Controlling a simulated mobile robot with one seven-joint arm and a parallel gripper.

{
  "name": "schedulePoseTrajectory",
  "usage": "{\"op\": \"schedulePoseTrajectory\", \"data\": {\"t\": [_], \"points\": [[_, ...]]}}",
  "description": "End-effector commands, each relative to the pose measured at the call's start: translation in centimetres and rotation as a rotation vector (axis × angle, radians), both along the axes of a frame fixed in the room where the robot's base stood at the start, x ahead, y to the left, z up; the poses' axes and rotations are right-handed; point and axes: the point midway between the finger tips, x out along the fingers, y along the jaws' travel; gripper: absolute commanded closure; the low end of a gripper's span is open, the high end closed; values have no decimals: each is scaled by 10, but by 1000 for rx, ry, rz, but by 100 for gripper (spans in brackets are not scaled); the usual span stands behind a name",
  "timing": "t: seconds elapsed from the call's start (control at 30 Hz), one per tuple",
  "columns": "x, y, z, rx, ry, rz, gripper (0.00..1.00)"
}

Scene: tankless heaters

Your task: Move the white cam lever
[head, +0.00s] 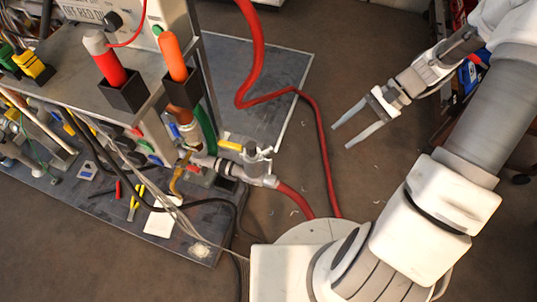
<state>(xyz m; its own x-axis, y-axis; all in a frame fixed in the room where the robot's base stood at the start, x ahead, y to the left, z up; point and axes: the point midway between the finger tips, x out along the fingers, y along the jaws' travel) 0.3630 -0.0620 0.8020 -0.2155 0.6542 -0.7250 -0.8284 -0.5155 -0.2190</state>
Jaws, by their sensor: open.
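A pale grey-white hose coupling (257,168) sits near the middle of the head view, at the end of a red hose and to the right of the metal cart. Small lever-like parts show on it, but I cannot tell clearly which is the white cam lever. A small yellow piece (230,145) shows beside the coupling. My gripper (341,137) is open and empty, to the right of the coupling and clearly apart from it. Its two slim grey fingers point left, toward the coupling.
A metal cart (60,80) at left carries red and orange bottles in black holders. Tools and cables lie on a low grey platform (190,240). A red hose (322,150) runs between gripper and coupling. Shelves stand at right; brown floor (380,70) is clear beyond the gripper.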

Motion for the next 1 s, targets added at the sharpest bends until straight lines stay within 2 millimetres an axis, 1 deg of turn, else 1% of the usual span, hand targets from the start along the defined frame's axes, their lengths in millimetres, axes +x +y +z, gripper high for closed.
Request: {"op": "schedulePoseTrajectory", "data": {"t": [0.03, 0.07, 0.1, 0.17, 0.2, 0.27, 0.3, 0.33, 0.5, 0.6, 0.7, 0.8, 0.9, 1.0], "points": [[1, -2, -31, 46, 30, -40, 43], [1, -3, -44, 73, 46, -64, 43], [2, -4, -61, 108, 65, -95, 43], [3, -4, -85, 162, 91, -142, 43], [3, -4, -102, 198, 109, -176, 43], [4, -4, -126, 255, 133, -225, 43], [4, -3, -142, 292, 149, -259, 43], [4, -3, -154, 320, 160, -286, 43], [5, 3, -219, 486, 219, -439, 43], [5, 8, -255, 585, 246, -529, 43], [7, 14, -284, 676, 268, -611, 43], [8, 18, -305, 746, 284, -677, 43], [9, 21, -319, 795, 293, -723, 43], [10, 23, -325, 821, 300, -748, 43]]}}
